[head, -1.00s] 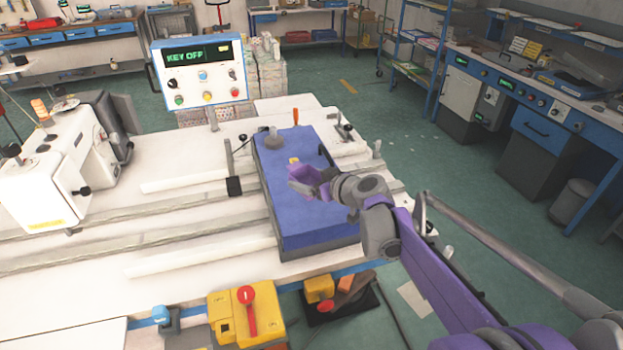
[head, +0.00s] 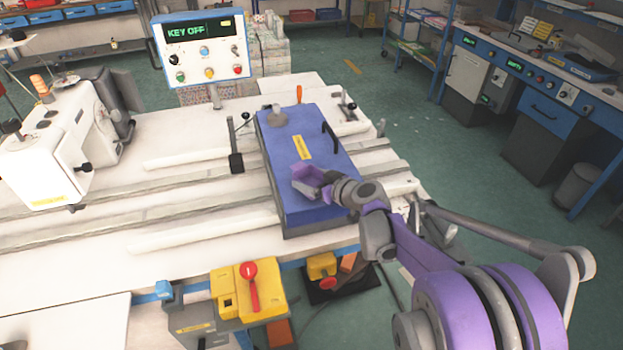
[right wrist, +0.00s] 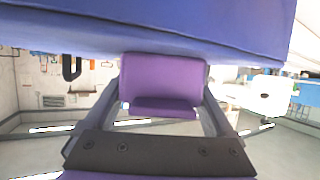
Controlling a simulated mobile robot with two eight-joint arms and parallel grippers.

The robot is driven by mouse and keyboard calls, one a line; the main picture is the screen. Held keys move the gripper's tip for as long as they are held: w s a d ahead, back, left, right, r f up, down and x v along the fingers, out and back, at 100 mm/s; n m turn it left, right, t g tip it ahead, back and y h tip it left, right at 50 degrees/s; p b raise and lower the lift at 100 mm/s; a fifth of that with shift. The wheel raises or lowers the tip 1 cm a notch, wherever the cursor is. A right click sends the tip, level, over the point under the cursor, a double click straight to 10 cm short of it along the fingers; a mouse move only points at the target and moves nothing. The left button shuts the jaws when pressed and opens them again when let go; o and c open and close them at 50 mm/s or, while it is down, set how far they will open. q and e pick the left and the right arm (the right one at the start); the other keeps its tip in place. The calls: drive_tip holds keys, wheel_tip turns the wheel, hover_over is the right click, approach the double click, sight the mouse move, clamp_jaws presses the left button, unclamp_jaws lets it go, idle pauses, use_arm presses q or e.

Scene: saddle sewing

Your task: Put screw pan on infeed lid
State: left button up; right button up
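The infeed lid appears to be the blue, box-like cover (head: 310,205) on the white table, with a yellow label and a black handle. A small grey round piece with a knob (head: 270,125), possibly the screw pan, sits at its far left corner; I cannot be sure what it is. My right gripper (head: 311,181) is over the near half of the lid, purple jaws apart, with nothing seen between them. In the right wrist view a purple jaw (right wrist: 162,80) is close under the lid's blue surface (right wrist: 160,25); contact is unclear. My left gripper is out of view.
A control panel reading KEY OFF (head: 205,50) stands behind the table. A white sewing machine (head: 60,155) is at the left. A black lever (head: 236,160) stands just left of the lid. A yellow switch box (head: 248,292) hangs at the front edge.

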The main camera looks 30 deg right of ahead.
drive_tip(key=shift+o, duration=0.5)
drive_tip(key=shift+r, duration=0.2)
drive_tip(key=v, duration=1.2)
drive_tip(key=s+a+f+g+y, duration=0.1)
drive_tip(key=s+a+f+g, duration=0.15)
drive_tip(key=a, duration=0.35)
drive_tip(key=s+a+f+g, duration=0.2)
drive_tip(key=s+a+f, duration=0.1)
drive_tip(key=a, duration=0.3)
drive_tip(key=s+a+f+m+g+h, duration=0.1)
drive_tip(key=s+a+f, duration=0.1)
drive_tip(key=s, duration=0.4)
drive_tip(key=s+a+f+g+h, duration=0.2)
drive_tip(key=s+a+f, duration=0.1)
drive_tip(key=s, duration=0.3)
drive_tip(key=shift+s+f+m+p, duration=0.2)
drive_tip(key=shift+f+m+p, duration=0.2)
drive_tip(key=shift+f, duration=0.35)
drive_tip(key=shift+a+g, duration=0.1)
drive_tip(key=shift+g, duration=0.15)
